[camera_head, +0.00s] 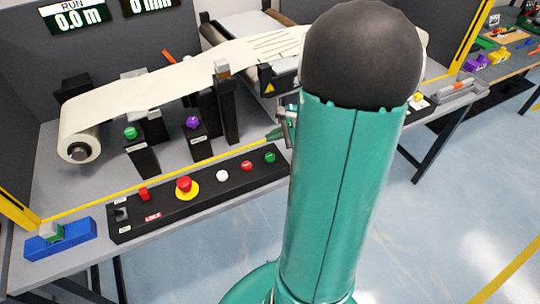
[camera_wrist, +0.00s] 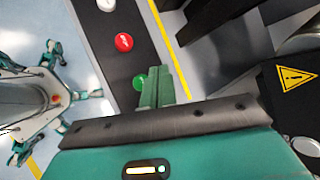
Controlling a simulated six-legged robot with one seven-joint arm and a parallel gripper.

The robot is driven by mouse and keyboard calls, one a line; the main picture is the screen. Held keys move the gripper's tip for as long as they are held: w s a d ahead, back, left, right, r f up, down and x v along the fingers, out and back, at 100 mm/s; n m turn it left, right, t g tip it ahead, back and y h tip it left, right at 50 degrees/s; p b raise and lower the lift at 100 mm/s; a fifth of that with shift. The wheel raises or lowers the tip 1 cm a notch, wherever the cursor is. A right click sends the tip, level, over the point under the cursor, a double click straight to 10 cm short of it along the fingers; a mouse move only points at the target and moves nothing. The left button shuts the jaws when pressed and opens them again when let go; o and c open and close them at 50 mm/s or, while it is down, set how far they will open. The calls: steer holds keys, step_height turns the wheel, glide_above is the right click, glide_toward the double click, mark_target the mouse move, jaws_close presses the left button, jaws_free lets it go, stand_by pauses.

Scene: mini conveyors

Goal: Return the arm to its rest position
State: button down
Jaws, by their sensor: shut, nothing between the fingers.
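My arm rises through the middle of the head view, a teal link with a dark rounded joint on top, hiding part of the conveyor bench. My gripper (camera_wrist: 157,88) shows in the wrist view as teal fingers, shut and empty. They appear beside the green button (camera_wrist: 140,82) of the control panel (camera_wrist: 116,62); whether they touch it I cannot tell. In the head view only a small teal tip of my gripper (camera_head: 274,134) shows left of the arm, above the right end of the panel (camera_head: 215,190).
The bench carries a pale web roll (camera_head: 78,133), black posts with a green knob (camera_head: 131,133) and a purple knob (camera_head: 193,123), and a red stop button (camera_head: 186,184). A blue block (camera_head: 60,238) sits front left. A warning sign (camera_wrist: 296,78) is close right. Open floor (camera_head: 440,230) lies front right.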

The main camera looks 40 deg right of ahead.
stand_by(0.8)
steer(key=s+a+r+n+g+h, duration=0.1)
steer(key=s+a+r+n, duration=0.2)
steer(key=a+r+n, duration=0.2)
steer(key=s+a+r+n+g+h, duration=0.1)
steer(key=s+a+r+n, duration=0.2)
steer(key=a+n, duration=0.6)
steer(key=s+a+r+n+h, duration=0.1)
steer(key=s+a+r+n, duration=0.2)
steer(key=a+r+n, duration=0.4)
steer(key=shift+s+a+r+n+g+h, duration=0.15)
steer(key=shift+s+a+n+g+h, duration=0.2)
steer(key=shift+a, duration=2.8)
